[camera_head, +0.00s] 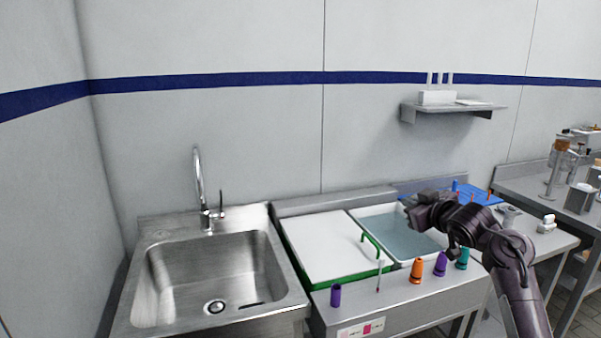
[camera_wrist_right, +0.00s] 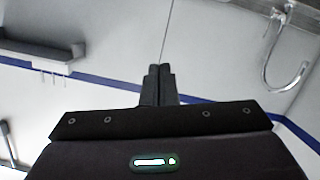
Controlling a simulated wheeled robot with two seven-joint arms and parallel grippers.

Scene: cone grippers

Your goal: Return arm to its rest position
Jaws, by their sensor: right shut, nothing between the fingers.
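My right arm (camera_head: 510,255) comes in from the lower right in the head view. Its gripper (camera_head: 412,208) is held above the water-filled basin (camera_head: 398,232), pointing left and touching nothing that I can see. In the right wrist view the two dark fingers (camera_wrist_right: 158,72) are together with nothing between them, and the wall is behind them. My left arm and gripper are not in view.
A steel sink (camera_head: 215,275) with a tall tap (camera_head: 200,190) is at left. A green-rimmed white lid (camera_head: 325,245) lies beside the basin. Purple (camera_head: 335,295), orange (camera_head: 417,271) and teal cones stand along the front edge. A blue rack (camera_head: 470,190) and a wall shelf (camera_head: 455,110) are behind.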

